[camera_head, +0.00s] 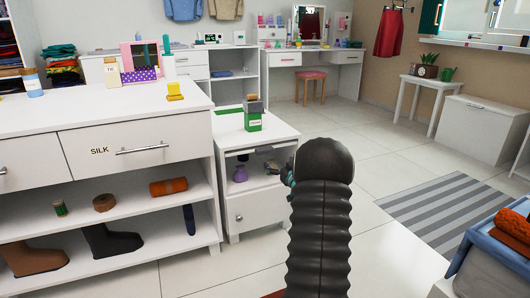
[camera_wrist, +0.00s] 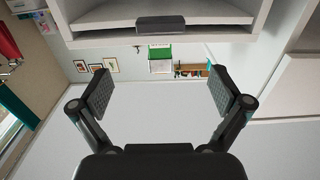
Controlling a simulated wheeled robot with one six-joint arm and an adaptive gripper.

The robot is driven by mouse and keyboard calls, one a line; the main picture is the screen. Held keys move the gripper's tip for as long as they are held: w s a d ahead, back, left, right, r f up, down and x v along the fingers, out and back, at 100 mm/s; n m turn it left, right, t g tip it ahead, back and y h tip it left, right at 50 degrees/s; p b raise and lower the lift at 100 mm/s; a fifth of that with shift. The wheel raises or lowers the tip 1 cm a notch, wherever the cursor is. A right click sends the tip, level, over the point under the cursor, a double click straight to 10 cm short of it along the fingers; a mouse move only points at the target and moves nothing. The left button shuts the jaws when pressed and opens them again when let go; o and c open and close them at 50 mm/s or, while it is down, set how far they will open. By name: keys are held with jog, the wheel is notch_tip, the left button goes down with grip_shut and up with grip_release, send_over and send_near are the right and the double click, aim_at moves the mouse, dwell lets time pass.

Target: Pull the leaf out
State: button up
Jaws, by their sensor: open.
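The leaf looks to be the thin white board (camera_wrist: 92,21) across the top of the wrist view, with a dark grey handle (camera_wrist: 162,25) at the middle of its front edge. In the head view, a small dark handle (camera_head: 243,157) shows at the front of the small white cabinet (camera_head: 283,133), under its top. My gripper (camera_wrist: 152,92) is open and empty, its two pads wide apart. The handle lies beyond the pads, apart from them and higher in the wrist picture. In the head view, my dark arm hides most of the gripper, right of the cabinet front.
A green box (camera_head: 253,122) stands on the cabinet top. A purple vase (camera_head: 240,174) sits in the open bay, above a lower door (camera_head: 253,209). A large white dresser (camera_head: 138,146) stands close on the left. The tiled floor right of my arm is clear up to the striped rug (camera_head: 447,214).

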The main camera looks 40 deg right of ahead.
aim_at(266, 150)
jog(key=x, duration=1.3)
jog(key=shift+w+a, duration=0.1)
jog(key=shift+w, duration=0.2)
